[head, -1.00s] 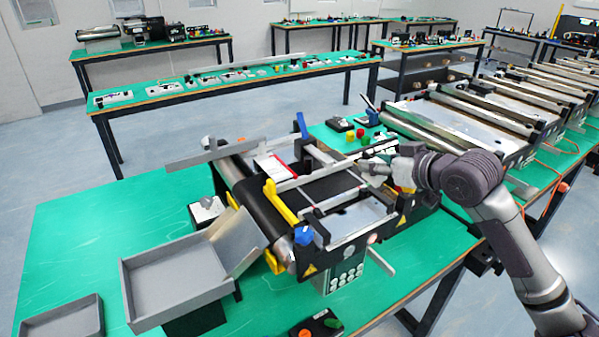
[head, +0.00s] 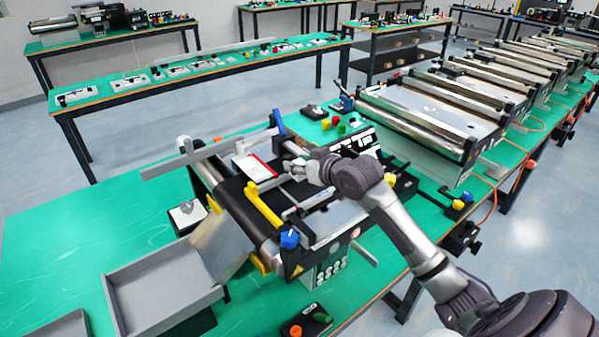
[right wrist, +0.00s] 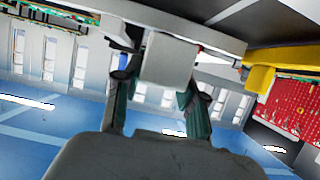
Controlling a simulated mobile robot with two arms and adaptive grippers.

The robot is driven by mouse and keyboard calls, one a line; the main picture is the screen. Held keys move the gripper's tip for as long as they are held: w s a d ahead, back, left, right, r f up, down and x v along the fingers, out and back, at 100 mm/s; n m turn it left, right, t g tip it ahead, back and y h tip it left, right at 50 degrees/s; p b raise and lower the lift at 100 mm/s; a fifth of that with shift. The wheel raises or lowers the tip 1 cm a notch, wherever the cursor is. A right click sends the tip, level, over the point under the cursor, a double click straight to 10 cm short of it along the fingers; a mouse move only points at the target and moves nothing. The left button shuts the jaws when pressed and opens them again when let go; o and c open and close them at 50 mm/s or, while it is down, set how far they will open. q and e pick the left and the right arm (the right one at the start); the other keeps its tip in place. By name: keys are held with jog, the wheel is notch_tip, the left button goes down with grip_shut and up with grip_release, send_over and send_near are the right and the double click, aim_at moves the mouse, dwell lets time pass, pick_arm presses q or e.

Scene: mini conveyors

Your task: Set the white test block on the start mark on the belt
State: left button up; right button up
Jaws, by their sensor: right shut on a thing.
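The mini conveyor with its black belt (head: 233,187) stands on the green table. My right gripper (head: 287,166) is over the far part of the conveyor, to the right of a white, red-edged piece (head: 254,168). In the right wrist view, my right gripper (right wrist: 157,75) is shut on the pale white test block (right wrist: 168,59), which sits between its two fingers. The block is too small to make out clearly in the head view. I cannot tell whether it touches the belt. I cannot pick out the start mark. My left gripper is not in view.
A yellow guide bracket (head: 262,205) and a blue knob (head: 289,239) stand at the conveyor's near side. A grey chute and tray (head: 165,292) lie at the left. A long grey bar (head: 205,154) crosses the far left end. The green table is clear at far left.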

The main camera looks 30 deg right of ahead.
aim_at(304, 177)
jog(key=shift+f+p, duration=0.4)
jog(key=shift+f, duration=1.55)
jog(key=o, duration=1.2)
jog(key=shift+c, duration=0.2)
